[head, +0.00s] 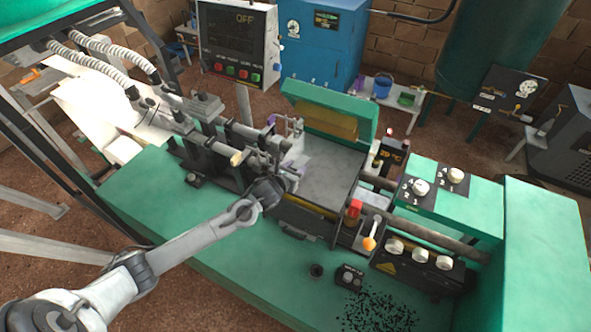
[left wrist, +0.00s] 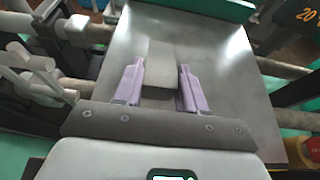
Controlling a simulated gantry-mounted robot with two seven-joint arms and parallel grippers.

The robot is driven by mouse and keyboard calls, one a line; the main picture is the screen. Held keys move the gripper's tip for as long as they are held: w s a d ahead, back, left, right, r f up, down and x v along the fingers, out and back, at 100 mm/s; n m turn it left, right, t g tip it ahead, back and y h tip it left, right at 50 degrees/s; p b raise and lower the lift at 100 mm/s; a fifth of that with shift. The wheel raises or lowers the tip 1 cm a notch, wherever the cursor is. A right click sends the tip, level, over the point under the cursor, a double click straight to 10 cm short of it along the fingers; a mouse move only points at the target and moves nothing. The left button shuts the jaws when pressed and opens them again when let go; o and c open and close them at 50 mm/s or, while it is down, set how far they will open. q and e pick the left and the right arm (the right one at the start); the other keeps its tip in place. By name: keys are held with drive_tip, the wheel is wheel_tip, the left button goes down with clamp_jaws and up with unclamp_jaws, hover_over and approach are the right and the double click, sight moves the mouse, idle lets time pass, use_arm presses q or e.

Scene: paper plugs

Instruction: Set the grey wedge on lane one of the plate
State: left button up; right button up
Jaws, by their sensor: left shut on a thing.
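The grey wedge (left wrist: 161,58) is a plain grey block between the two lilac fingers of my left gripper (left wrist: 160,70) in the left wrist view. The gripper is shut on it. The smooth grey plate (left wrist: 228,75) lies behind and beneath the wedge; I cannot tell whether they touch. In the head view my left gripper (head: 296,168) is at the left edge of the plate (head: 334,180). The wedge cannot be made out there. No lane marks can be made out on the plate. My right gripper is not in view.
A raised green cover (head: 330,106) stands behind the plate. Grey clamps and cylinders (head: 225,140) crowd its left side. A red cap (head: 354,208) and an orange-knobbed lever (head: 369,243) stand at its front right. Most of the plate's surface is bare.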

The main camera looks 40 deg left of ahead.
use_arm(q)
drive_tip(key=shift+f, duration=0.45)
drive_tip(key=shift+f, duration=0.15)
drive_tip(key=o, duration=1)
drive_tip(key=shift+o, duration=0.2)
